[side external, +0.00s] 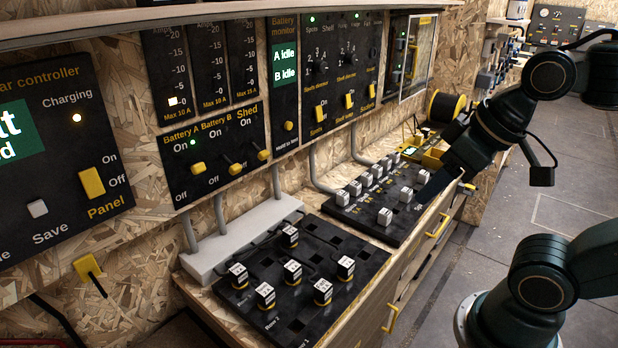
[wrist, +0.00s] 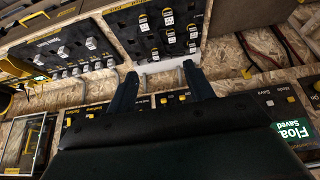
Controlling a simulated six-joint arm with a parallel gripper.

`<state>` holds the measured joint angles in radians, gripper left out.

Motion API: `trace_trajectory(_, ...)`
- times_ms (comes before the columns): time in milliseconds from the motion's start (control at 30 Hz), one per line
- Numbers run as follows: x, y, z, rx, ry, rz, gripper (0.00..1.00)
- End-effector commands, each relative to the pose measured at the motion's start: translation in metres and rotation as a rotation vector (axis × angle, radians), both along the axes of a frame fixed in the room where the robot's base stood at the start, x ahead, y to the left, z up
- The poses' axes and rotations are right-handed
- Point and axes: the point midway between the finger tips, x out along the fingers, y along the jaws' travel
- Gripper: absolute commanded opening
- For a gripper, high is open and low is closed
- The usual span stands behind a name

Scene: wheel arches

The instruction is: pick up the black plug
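Several cube plugs with black sides and white labelled faces, such as one plug (side external: 293,272), stand in the front black socket board (side external: 297,325). I cannot tell which one is meant by the black plug. The plugs also show in the wrist view, one of them (wrist: 168,18) near the top, in the same board (wrist: 125,27). My gripper (wrist: 160,75) has its two dark fingers wide apart with nothing between them. In the side view my gripper (side external: 432,186) is above the right end of the rear board, apart from the front plugs.
A rear black board (side external: 395,228) holds several pale grey plugs and switches. A white duct (side external: 245,236) runs behind the front board. Control panels (side external: 215,155) with yellow switches line the wall. A yellow plug (side external: 88,268) with a black cable is at lower left. Drawers with yellow handles (side external: 390,318) face the open floor.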

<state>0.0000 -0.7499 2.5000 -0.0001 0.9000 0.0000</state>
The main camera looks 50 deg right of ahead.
Motion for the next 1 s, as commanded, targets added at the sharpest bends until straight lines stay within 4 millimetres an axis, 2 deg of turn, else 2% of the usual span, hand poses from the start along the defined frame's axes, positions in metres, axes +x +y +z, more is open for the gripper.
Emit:
trace_trajectory(367,0.001,0.0,0.0,-0.004,0.003,0.008,0.56)
trace_trajectory(533,0.01,0.001,-0.002,-0.028,0.023,0.058,0.56)
trace_trajectory(767,0.036,0.004,-0.011,-0.099,0.081,0.221,0.56)
trace_trajectory(1000,0.071,0.008,-0.03,-0.185,0.154,0.449,0.56)
